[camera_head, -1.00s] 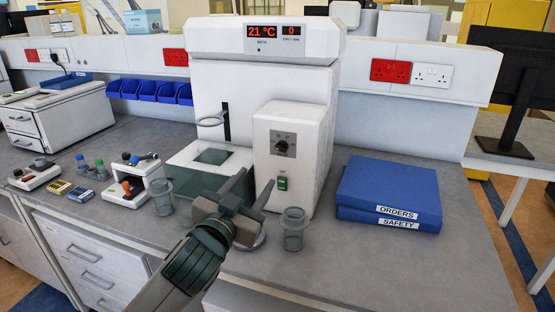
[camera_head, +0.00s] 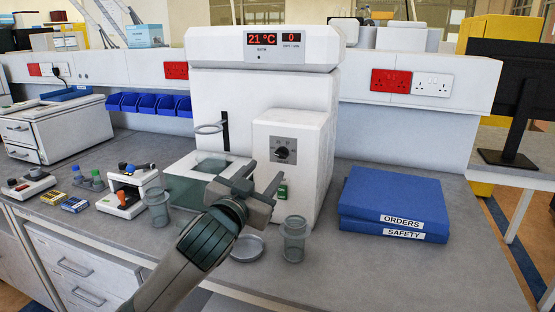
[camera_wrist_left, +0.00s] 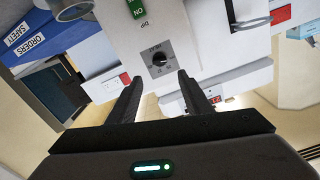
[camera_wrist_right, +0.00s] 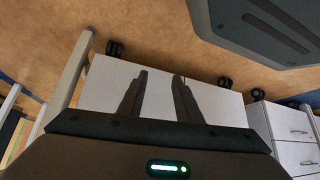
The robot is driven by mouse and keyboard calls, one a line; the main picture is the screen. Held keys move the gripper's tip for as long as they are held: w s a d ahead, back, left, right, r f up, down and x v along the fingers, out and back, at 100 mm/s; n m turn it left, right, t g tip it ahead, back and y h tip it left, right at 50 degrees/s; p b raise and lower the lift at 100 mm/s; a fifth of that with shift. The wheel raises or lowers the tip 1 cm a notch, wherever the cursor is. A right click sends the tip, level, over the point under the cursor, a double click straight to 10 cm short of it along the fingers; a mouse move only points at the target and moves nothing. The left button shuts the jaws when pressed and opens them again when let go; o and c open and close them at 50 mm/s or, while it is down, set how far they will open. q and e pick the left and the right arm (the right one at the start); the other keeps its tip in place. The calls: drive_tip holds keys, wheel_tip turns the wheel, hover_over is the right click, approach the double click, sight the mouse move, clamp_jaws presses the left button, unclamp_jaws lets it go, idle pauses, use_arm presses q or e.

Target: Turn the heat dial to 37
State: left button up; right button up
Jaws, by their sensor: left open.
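The heat dial (camera_head: 283,155) is a dark round knob on a grey panel on the front of a white box. It also shows in the left wrist view (camera_wrist_left: 159,59), upside down and ahead of my fingers. The red display (camera_head: 262,39) above reads 21 °C. My left gripper (camera_head: 265,178) is open and empty, in front of and a little below the dial, apart from it. In the left wrist view its fingers (camera_wrist_left: 159,78) stand either side of the dial's line. My right gripper (camera_wrist_right: 160,75) is open and empty, with a white cabinet and the floor beyond it.
A green switch (camera_head: 282,190) sits below the dial. A clear beaker (camera_head: 293,240) and a shallow dish (camera_head: 247,248) stand before the white box. Blue folders (camera_head: 393,200) lie to the right.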

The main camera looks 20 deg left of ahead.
use_arm(q)
approach(280, 155)
drive_tip(key=w, duration=0.3)
drive_tip(key=w+p, duration=0.1)
drive_tip(key=w, duration=0.2)
drive_tip(key=shift+w+d+r, duration=0.1)
drive_tip(key=shift+w, duration=0.8)
use_arm(e)
drive_tip(key=s, duration=0.2)
drive_tip(key=s+d+f, duration=0.1)
drive_tip(key=shift+f+g, duration=0.1)
drive_tip(key=shift+g, duration=0.3)
use_arm(q)
drive_tip(key=c, duration=1.1)
